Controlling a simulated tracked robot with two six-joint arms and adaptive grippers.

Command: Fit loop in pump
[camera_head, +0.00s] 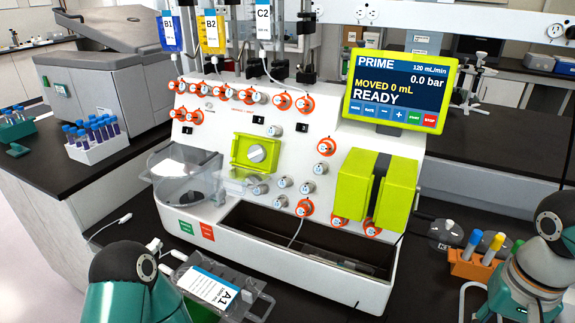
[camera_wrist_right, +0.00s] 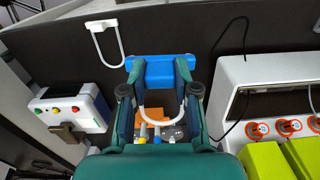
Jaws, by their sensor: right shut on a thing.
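The loop is a white U-shaped tube (camera_wrist_right: 161,119) on a blue block (camera_wrist_right: 160,71) in the right wrist view. My right gripper (camera_wrist_right: 160,97) is shut on it, with a finger at each side. Its exact contact points are partly hidden. In the head view, a lime-green unit with a round grey knob (camera_head: 256,153) on the white machine's front looks like the pump. I see no loop around the knob. My right arm is at the right edge of the head view, away from this unit, with its gripper out of frame. My left arm is at the lower left; its gripper is not visible.
The white machine (camera_head: 240,115) carries orange-ringed valves and a lime block (camera_head: 363,188). A tube rack (camera_head: 474,263) stands right of it. A clear bag labelled A1 (camera_head: 212,288) lies in front. Another white loop (camera_wrist_right: 103,41) and a button box (camera_wrist_right: 69,111) show in the wrist view.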

